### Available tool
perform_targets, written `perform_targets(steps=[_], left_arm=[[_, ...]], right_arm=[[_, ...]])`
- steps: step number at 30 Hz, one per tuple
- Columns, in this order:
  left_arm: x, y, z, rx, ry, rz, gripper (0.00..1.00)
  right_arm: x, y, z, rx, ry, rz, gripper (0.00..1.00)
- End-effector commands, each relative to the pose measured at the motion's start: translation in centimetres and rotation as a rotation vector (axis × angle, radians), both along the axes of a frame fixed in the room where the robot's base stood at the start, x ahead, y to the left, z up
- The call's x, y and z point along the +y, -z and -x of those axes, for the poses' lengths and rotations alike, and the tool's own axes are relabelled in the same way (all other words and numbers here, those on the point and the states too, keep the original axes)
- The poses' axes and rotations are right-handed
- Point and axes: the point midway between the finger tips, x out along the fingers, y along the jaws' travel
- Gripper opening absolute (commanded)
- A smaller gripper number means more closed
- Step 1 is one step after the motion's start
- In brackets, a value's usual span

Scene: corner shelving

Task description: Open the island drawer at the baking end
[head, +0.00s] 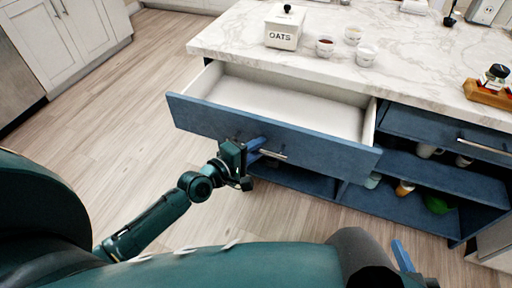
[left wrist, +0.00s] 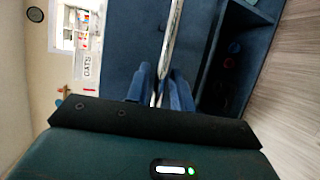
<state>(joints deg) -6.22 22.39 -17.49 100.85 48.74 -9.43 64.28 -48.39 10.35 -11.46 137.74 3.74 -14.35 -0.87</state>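The blue island drawer (head: 270,133) stands pulled well out under the marble top, and its white interior (head: 290,105) looks empty. My left gripper (head: 262,150) is at the drawer front, with its blue fingers on either side of the metal bar handle (head: 272,154). In the left wrist view the fingers (left wrist: 161,88) sit close about the handle (left wrist: 171,35) and appear shut on it. Only a blue finger of my right gripper (head: 403,257) shows at the bottom right of the head view, away from the drawer; its opening is hidden.
On the marble countertop (head: 235,38) stand an OATS canister (head: 284,27) and several small cups (head: 366,54). Open blue shelves (head: 460,188) with jars and a green item lie to the right. Wooden floor (head: 140,85) is clear to the left.

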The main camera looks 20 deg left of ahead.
Motion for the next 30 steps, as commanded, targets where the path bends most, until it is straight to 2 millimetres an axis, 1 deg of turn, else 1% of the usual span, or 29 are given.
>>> perform_targets(steps=[1, 3, 10, 14, 17, 21, 27, 30], left_arm=[[0.0, 0.0, 0.0, 0.0, 0.0, 0.0, 0.28], [0.0, 0.0, 0.0, -0.001, 0.0, 0.0, 0.32], [0.1, 0.0, 0.1, -0.001, -0.001, 0.0, 0.32], [0.5, -0.2, 1.0, 0.002, -0.001, -0.001, 0.32], [1.2, -0.6, 2.6, 0.002, 0.0, -0.001, 0.32], [2.6, -1.1, 5.5, 0.004, 0.002, -0.003, 0.32], [4.3, -1.8, 9.3, 0.004, 0.002, -0.003, 0.32], [4.9, -2.1, 10.5, 0.003, 0.0, -0.003, 0.32]], right_arm=[[0.0, 0.1, 0.0, 0.002, 0.0, 0.001, 0.36], [0.1, 0.1, 0.0, 0.004, -0.001, 0.001, 0.36], [0.2, 0.2, 0.1, 0.006, -0.004, -0.001, 0.36], [0.2, 0.0, 0.1, 0.006, -0.004, -0.004, 0.36], [0.2, -0.4, 0.0, 0.001, -0.002, -0.009, 0.36], [0.0, -0.9, 0.0, -0.006, 0.004, -0.016, 0.36], [-0.1, -0.7, 0.1, 0.006, 0.005, -0.015, 0.36], [-0.1, -0.4, 0.1, 0.016, 0.005, -0.012, 0.36]])
